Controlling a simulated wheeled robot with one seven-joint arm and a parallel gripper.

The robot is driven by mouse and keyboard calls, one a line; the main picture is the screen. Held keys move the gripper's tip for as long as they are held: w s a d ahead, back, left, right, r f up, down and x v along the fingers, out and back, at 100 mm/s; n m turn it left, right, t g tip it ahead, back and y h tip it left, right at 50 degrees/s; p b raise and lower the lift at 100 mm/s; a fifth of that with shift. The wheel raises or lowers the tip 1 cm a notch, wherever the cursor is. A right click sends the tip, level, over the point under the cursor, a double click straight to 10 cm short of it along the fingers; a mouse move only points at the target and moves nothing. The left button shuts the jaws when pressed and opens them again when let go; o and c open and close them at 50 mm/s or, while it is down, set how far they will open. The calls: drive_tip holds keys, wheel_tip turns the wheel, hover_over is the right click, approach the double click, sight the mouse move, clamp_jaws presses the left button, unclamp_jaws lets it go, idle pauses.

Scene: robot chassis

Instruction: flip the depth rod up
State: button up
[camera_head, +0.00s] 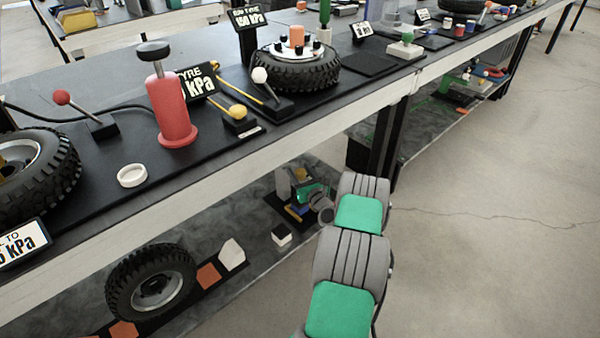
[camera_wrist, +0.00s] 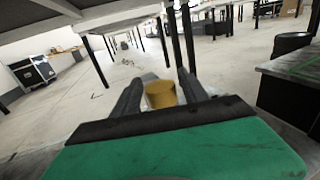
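I cannot tell for sure which part is the depth rod. A thin yellow rod (camera_head: 226,96) lies tilted on the bench beside a small block with a yellow top (camera_head: 236,113). My gripper (camera_head: 297,186) is low, over the lower shelf under the bench edge, partly hidden by my arm. In the wrist view my gripper's two dark fingers (camera_wrist: 160,88) stand apart. A yellow cylinder (camera_wrist: 160,95) shows between them; I cannot tell if they touch it.
A red pump-like cylinder (camera_head: 172,108), a white ring (camera_head: 132,175) and a tyre (camera_head: 296,68) stand on the bench. Another tyre (camera_head: 150,283) and a white block (camera_head: 231,254) are on the lower shelf. The bench edge overhangs this shelf. The floor (camera_head: 480,230) at right is clear.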

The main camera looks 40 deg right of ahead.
clamp_jaws()
idle(0.3)
idle(0.9)
